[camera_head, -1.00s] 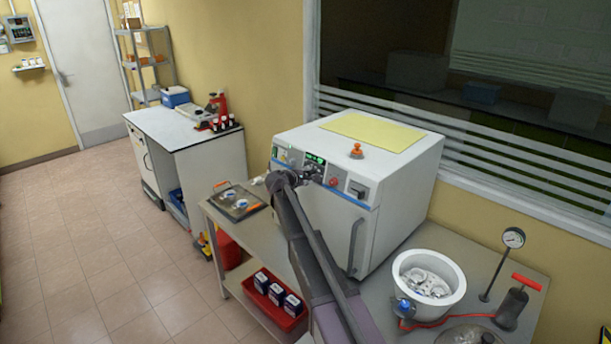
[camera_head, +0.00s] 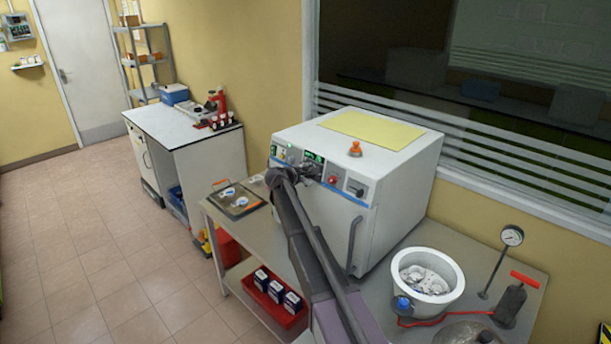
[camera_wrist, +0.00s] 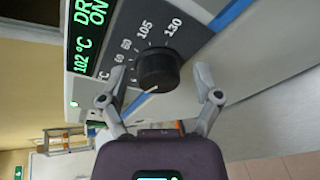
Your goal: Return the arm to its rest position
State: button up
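My arm reaches from the bottom of the head view up to the front panel of a white oven (camera_head: 335,215). In the wrist view, my gripper (camera_wrist: 160,85) has its two fingers spread apart, one on each side of a black dial (camera_wrist: 158,70). I cannot tell whether a finger touches the dial. The dial's white pointer faces down and left. Beside it a green display (camera_wrist: 88,35) reads 102 °C and "DR ON". In the head view my arm's end hides the dial.
A tray with an orange handle (camera_head: 240,206) lies left of the oven. A white pot (camera_head: 402,264), a pressure gauge (camera_head: 512,236) and a black pump (camera_head: 508,304) stand to the right. A red bin (camera_head: 262,310) with boxes is below. The floor at left is clear.

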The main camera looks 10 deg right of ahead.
jog(key=shift+a, duration=0.2)
jog(key=s+a+f+y+b, duration=0.2)
jog(key=a+f+b, duration=0.1)
jog(key=f+b, duration=0.15)
jog(key=s+d+f+m+g+y, duration=0.1)
jog(key=s+d+f+m+g, duration=0.2)
jog(key=s, duration=0.6)
jog(key=s+d+f+m+g+y, duration=0.1)
jog(key=s+d+f+m+g, duration=0.15)
jog(key=s+f+m, duration=0.55)
jog(key=s+a+f+m+g+y+b, duration=0.1)
jog(key=s+m+g+y, duration=0.1)
jog(key=s, duration=1.1)
jog(key=s+a+f+m+g+y+b, duration=0.1)
jog(key=s+f+m+g+y, duration=0.1)
jog(key=s, duration=1.1)
jog(key=shift+a+f+y+b, duration=0.2)
jog(key=shift+f+y+b, duration=0.15)
jog(key=shift+y, duration=0.55)
